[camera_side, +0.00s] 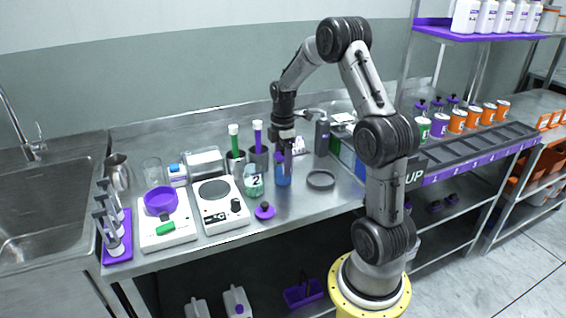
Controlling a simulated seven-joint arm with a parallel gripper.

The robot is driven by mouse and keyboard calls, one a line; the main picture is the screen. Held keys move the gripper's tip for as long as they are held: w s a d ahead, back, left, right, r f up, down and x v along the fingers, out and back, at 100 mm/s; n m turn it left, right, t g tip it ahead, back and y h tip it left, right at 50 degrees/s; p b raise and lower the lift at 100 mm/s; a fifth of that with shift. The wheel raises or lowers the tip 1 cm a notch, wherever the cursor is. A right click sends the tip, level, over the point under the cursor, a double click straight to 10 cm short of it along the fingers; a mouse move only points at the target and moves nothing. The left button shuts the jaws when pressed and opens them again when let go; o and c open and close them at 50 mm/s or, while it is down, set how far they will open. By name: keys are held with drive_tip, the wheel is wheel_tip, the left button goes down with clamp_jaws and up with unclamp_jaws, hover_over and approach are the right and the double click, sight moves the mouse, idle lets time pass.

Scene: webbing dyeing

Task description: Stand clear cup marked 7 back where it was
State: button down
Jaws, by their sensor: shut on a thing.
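My gripper (285,152) points down over the steel bench and is shut on a clear cup with blue contents (283,178). The cup looks upright and at or just above the bench top; I cannot tell whether it touches. No number is readable on it from this side. A clear cup marked 2 (255,186), with green contents, stands close to its left. The fingers partly hide the top of the held cup.
A dark ring-shaped dish (321,180) lies to the right, and a purple lid (264,211) lies in front.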

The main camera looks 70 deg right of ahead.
drive_tip(key=shift+f, duration=0.1)
unclamp_jaws()
wheel_tip(320, 180, up, 12)
drive_tip(key=shift+f, duration=0.1)
drive_tip(key=s+a+r+m+t+h, duration=0.1)
drive_tip(key=s+a+r+m, duration=0.15)
drive_tip(key=a, duration=0.65)
drive_tip(key=s+a+r+m+t, duration=0.2)
drive_tip(key=a+r, duration=0.2)
drive_tip(key=a, duration=0.6)
drive_tip(key=s+a+f+m+t+y, duration=0.1)
drive_tip(key=s+a+m, duration=0.3)
drive_tip(key=s+a, duration=0.5)
drive_tip(key=shift+s+f+t, duration=0.4)
drive_tip(key=shift+f+t, duration=0.4)
